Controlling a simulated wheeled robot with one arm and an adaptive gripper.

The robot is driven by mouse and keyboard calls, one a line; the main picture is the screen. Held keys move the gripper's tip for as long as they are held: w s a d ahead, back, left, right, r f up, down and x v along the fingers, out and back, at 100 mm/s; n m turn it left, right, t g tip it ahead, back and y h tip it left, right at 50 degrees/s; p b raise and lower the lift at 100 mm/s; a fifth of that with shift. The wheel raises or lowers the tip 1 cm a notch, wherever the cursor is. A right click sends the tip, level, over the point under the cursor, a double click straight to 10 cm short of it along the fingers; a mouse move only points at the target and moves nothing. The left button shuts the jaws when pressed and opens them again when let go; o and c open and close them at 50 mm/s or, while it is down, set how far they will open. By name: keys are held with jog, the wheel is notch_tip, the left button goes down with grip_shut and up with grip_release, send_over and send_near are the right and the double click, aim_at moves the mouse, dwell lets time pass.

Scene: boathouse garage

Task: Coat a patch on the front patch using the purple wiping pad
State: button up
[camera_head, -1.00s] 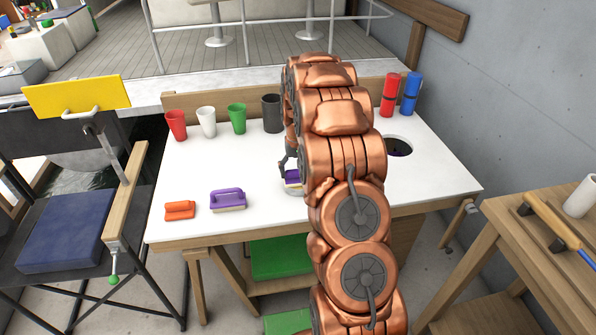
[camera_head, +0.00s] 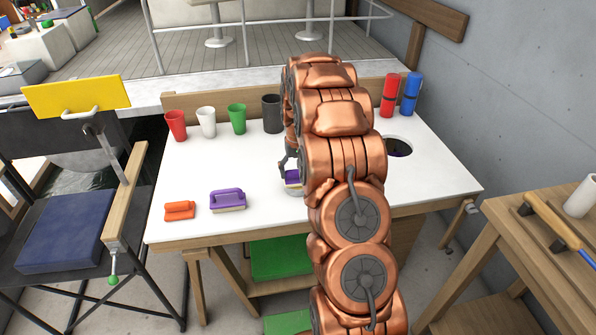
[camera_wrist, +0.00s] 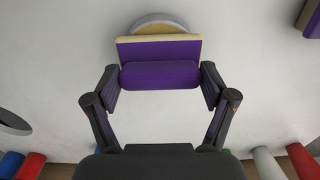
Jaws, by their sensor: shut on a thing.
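My gripper (camera_wrist: 160,85) is shut on a purple wiping pad (camera_wrist: 160,74) with a cream edge, one finger at each end of its handle. In the head view my gripper (camera_head: 288,163) is low over the white tabletop, and only a bit of the held pad (camera_head: 292,177) shows; my arm hides the rest. A grey round dish (camera_wrist: 136,24) with yellow inside lies at the pad's cream edge, partly covered by it. I cannot tell whether they touch. A second purple pad (camera_head: 228,201) rests on the table to the left. No marked front patch can be made out.
An orange pad (camera_head: 180,210) lies at the table's left front. Red, white, green and dark cups (camera_head: 272,114) line the back. A round dark opening (camera_head: 398,147) and red and blue cylinders (camera_head: 410,93) are at right. The left-middle tabletop (camera_head: 215,165) is clear.

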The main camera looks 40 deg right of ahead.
aim_at(298, 170)
jog(key=shift+r, duration=3.5)
